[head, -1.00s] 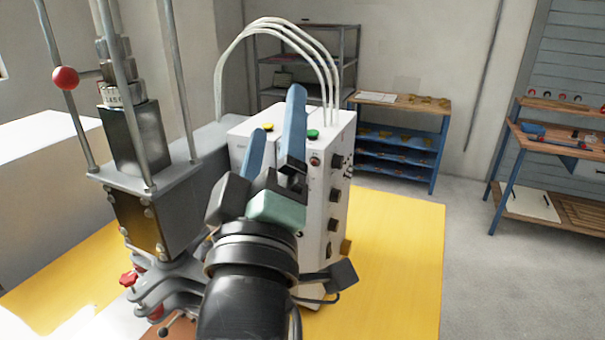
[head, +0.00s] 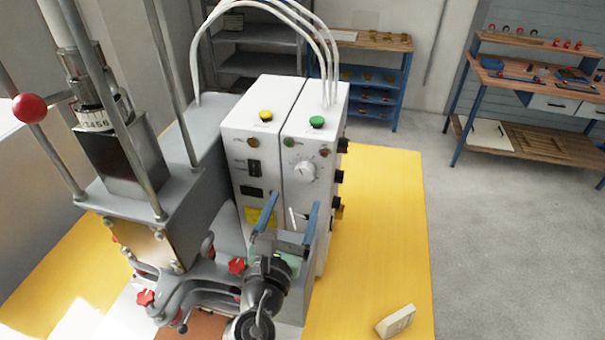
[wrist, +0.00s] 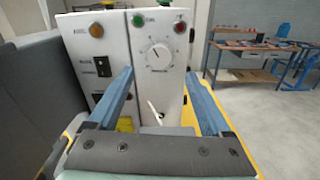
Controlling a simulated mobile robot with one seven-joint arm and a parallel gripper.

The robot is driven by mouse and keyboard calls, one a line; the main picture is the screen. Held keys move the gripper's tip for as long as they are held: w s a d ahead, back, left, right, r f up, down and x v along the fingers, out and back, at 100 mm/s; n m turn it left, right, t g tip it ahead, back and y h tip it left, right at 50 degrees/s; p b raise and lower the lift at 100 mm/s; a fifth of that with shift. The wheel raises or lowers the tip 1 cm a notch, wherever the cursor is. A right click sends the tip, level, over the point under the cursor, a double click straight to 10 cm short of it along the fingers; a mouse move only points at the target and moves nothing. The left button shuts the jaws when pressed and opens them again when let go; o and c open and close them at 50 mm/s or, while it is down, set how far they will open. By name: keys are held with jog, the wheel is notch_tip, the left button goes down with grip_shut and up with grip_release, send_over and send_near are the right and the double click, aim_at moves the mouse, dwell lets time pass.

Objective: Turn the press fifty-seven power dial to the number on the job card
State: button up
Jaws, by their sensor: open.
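A white round dial (head: 304,171) with a scale around it is on the front of the right half of a white control box; it also shows in the wrist view (wrist: 159,57). Its scale numbers are too small to read. My gripper (head: 295,199) is open and empty, its two blue fingers pointing at the box front below the dial. In the wrist view the dial appears between the fingertips (wrist: 160,73), with nothing held. A small cream block with faint marks (head: 396,321) lies on the yellow table; I cannot tell whether it is the job card.
A green button (head: 317,122) and a yellow button (head: 265,115) top the box, with a white lever (wrist: 155,109) below the dial. The grey press (head: 130,160) with red knobs stands close left. The yellow table top (head: 385,215) is mostly clear at right.

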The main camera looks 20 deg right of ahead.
aim_at(304, 175)
jog(key=x, duration=0.8)
grip_shut()
